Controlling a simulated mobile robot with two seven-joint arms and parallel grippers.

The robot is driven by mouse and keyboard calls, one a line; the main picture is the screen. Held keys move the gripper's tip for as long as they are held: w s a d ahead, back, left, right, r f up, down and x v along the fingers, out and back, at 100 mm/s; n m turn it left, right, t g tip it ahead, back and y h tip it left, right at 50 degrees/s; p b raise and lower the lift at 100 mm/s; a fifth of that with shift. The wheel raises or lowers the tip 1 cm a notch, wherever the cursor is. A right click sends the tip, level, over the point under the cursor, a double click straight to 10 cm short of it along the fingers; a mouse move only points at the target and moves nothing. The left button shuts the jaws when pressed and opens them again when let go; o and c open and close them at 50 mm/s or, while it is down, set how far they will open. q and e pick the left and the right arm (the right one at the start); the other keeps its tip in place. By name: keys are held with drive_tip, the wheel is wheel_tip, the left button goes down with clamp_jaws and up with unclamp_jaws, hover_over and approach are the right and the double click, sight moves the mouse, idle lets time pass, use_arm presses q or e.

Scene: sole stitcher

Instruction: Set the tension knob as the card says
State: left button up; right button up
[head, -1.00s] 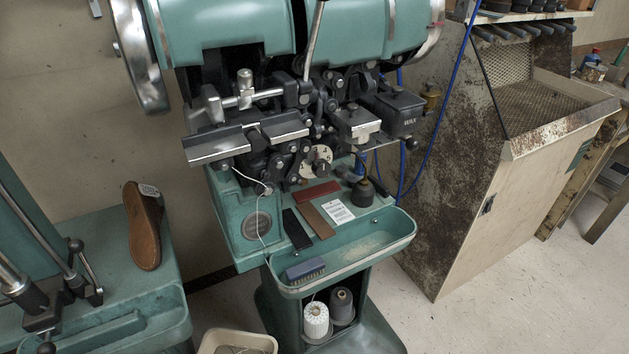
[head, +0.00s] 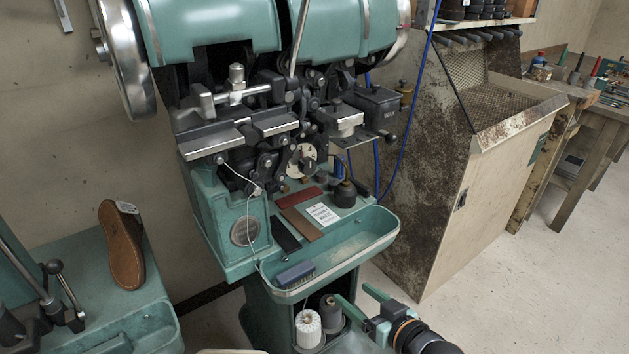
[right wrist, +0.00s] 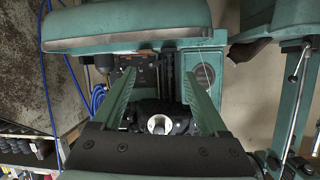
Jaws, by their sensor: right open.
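The tension knob (head: 309,165) is a small dark knob on a pale round dial (head: 301,157) at the front of the green sole stitcher. Its exact setting is too small to read. The white card (head: 322,214) lies on the machine's shelf below the dial; its print is too small to read. My right gripper (head: 352,293) is low at the bottom of the head view, below and right of the tray. Its green fingers are apart and empty, and they also show in the right wrist view (right wrist: 160,73). My left gripper is not in view.
The green tray (head: 378,240) juts out above my right gripper, holding a blue brush (head: 295,275). Thread spools (head: 308,328) stand below it. A black pot (head: 345,193) and leather strips (head: 300,224) lie near the card. A rusty cabinet (head: 430,190) stands right.

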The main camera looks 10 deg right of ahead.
drive_tip(key=w+r+t+y+b, duration=0.1)
drive_tip(key=w+r+t+b, duration=0.1)
drive_tip(key=w+r, duration=0.45)
drive_tip(key=n+t+y+b, duration=0.1)
drive_tip(key=y+b, duration=0.1)
approach(311, 168)
drive_tip(key=p+x, duration=0.1)
drive_tip(key=x, duration=0.7)
drive_tip(key=shift+w+a, duration=0.1)
drive_tip(key=shift+w, duration=0.15)
drive_tip(key=c, duration=0.7)
clamp_jaws()
